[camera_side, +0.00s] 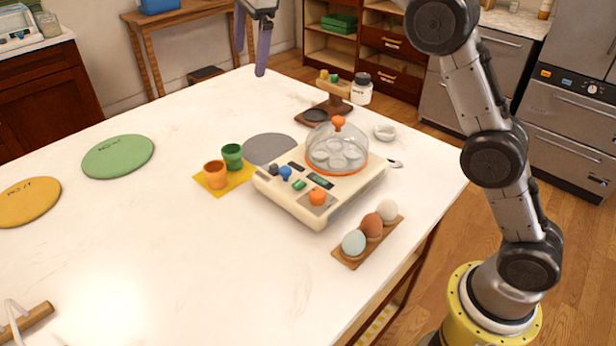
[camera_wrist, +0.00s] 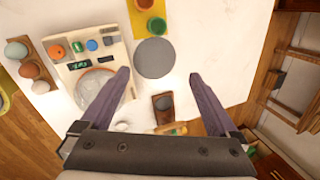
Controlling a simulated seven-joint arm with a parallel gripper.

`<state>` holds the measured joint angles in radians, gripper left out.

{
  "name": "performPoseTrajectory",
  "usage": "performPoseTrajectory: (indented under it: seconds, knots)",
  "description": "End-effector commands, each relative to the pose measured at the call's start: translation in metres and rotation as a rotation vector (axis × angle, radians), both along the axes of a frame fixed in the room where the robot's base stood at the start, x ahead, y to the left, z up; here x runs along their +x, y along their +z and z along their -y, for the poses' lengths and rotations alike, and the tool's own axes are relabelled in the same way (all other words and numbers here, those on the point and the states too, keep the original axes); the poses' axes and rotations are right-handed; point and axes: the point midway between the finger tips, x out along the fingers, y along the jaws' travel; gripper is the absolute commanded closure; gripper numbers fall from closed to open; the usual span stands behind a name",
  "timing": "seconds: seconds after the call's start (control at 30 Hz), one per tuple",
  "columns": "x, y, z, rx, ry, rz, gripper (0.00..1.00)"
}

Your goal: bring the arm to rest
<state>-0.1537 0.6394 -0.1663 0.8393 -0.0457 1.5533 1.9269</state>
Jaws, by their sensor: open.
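My gripper (camera_side: 252,45) is in the air above the far edge of the white table, at the top of the side view. Its two purple-grey fingers are apart with nothing between them. In the wrist view my gripper (camera_wrist: 160,82) points down at the table, its fingers spread to either side of a dark grey disc (camera_wrist: 154,58). It touches nothing that I can see. My arm rises from a yellow base at the right of the side view.
A cream egg cooker (camera_side: 318,188) with a clear dome stands mid-table. Several eggs (camera_side: 371,226) sit in a wooden holder before it. Orange and green cups (camera_side: 216,175) stand on a yellow mat. A wooden stand (camera_side: 334,100) and white jar (camera_side: 361,88) are behind.

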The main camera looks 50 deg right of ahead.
Motion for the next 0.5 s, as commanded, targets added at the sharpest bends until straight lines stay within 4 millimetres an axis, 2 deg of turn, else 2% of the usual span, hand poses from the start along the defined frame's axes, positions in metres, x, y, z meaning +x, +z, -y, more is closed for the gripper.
performPoseTrajectory:
  seconds: [0.03,0.2,0.33,0.5]
  knots:
    - [-0.018,0.019,0.008,0.002,-0.002,0.019,0.04]
    - [-0.073,0.057,0.028,-0.017,0.061,0.068,0.04]
    - [-0.119,0.073,0.041,-0.047,0.146,0.103,0.04]
    - [-0.182,0.076,0.055,-0.107,0.296,0.143,0.04]
